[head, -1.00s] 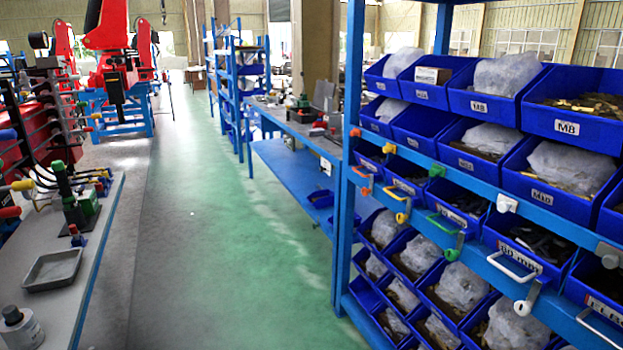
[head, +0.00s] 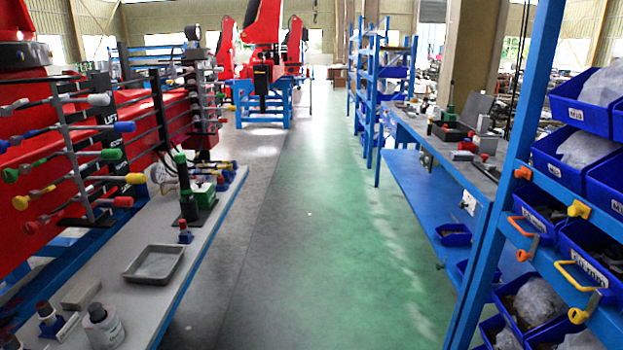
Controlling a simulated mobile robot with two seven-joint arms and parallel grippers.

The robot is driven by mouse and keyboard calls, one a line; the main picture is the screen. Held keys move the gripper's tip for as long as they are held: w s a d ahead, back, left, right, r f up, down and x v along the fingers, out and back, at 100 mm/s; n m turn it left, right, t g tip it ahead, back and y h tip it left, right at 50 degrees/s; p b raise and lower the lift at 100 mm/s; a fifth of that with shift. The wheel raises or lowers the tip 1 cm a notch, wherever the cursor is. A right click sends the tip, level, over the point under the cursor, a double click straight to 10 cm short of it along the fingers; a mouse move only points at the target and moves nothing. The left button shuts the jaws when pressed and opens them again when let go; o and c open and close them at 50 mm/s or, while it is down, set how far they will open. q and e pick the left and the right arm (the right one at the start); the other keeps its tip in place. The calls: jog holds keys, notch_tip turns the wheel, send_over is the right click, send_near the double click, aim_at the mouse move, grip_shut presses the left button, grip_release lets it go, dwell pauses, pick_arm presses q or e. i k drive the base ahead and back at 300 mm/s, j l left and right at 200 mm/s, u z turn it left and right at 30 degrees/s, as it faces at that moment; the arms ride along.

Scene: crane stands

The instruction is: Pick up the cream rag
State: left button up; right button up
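I cannot make out a cream rag anywhere in the head view. Neither of my grippers is in view. On the left a long grey bench (head: 205,228) carries a shallow grey tray (head: 154,264), a white bottle with a dark cap (head: 103,328), a pale grey block (head: 81,294) and a green and black device (head: 190,195). On the right a blue workbench (head: 415,130) holds several small tools and boxes.
A clear green and grey floor aisle (head: 310,240) runs between the bench and the workbench. A blue rack with blue bins (head: 585,160) stands close at the right. Red machinery with coloured levers (head: 75,150) lines the left.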

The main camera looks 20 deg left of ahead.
aim_at(80, 296)
jog(key=i+u, duration=0.35)
jog(key=i, duration=0.7)
jog(key=i+l, duration=0.1)
jog(key=i, duration=0.95)
jog(key=u, duration=1.3)
jog(key=i, duration=0.05)
